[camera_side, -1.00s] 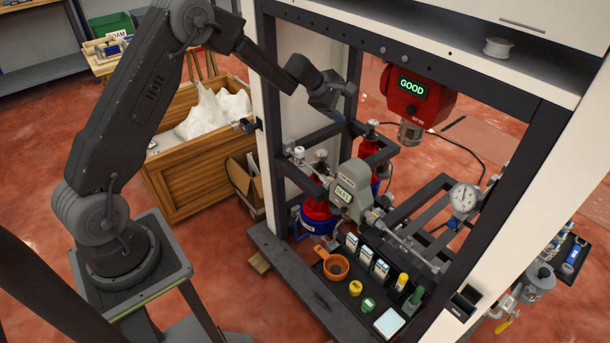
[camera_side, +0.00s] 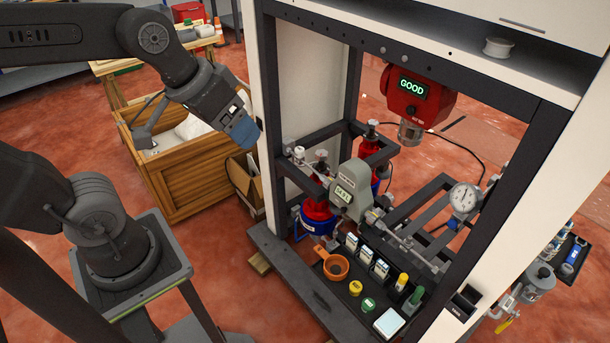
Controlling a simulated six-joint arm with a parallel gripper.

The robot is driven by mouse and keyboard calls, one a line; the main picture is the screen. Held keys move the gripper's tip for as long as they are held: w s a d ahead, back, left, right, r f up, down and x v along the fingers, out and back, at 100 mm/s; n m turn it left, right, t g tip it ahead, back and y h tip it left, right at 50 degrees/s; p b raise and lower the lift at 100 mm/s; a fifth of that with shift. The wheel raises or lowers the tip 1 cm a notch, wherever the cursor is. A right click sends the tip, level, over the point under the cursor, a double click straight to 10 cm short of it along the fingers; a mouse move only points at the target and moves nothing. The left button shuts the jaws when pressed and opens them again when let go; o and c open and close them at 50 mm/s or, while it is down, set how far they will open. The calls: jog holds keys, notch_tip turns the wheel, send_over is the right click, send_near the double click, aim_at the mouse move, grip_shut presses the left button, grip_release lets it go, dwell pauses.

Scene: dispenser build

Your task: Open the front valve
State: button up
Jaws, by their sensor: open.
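A red vessel with a blue band (camera_side: 318,210) sits low at the front left of the dark frame. My gripper (camera_side: 240,133) hangs outside the cabinet's left post, above and left of the front fittings. It is open and touches none of them. Its fingertips show as a blue-grey block.
The cabinet's post (camera_side: 268,110) stands between my gripper and the fittings. A grey meter (camera_side: 350,190) is right of the front vessel. A wooden crate (camera_side: 185,185) holds white material.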

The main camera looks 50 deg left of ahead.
jog(key=shift+o, duration=0.3)
jog(key=s, duration=0.2)
jog(key=s+f+m, duration=0.1)
jog(key=shift+a+y, duration=0.4)
jog(key=shift+m+g+h, duration=0.3)
jog(key=shift+m+g, duration=0.1)
jog(key=shift+m, duration=0.5)
jog(key=w+a, duration=0.1)
jog(key=w, duration=0.3)
jog(key=w+a+r, duration=0.1)
jog(key=w, duration=0.4)
jog(key=w+a+r, duration=0.1)
jog(key=w, duration=0.3)
jog(key=shift+w+r, duration=0.2)
jog(key=shift+w, duration=0.05)
jog(key=m+g+h, duration=0.1)
jog(key=m+h, duration=0.1)
jog(key=m, duration=0.2)
send_over(322, 153)
jog(key=s+a, duration=0.3)
jog(key=s, duration=0.2)
notch_tip(322, 153, down, 30)
jog(key=x, duration=1.3)
jog(key=shift+w+a, duration=0.1)
jog(key=shift+w, duration=0.2)
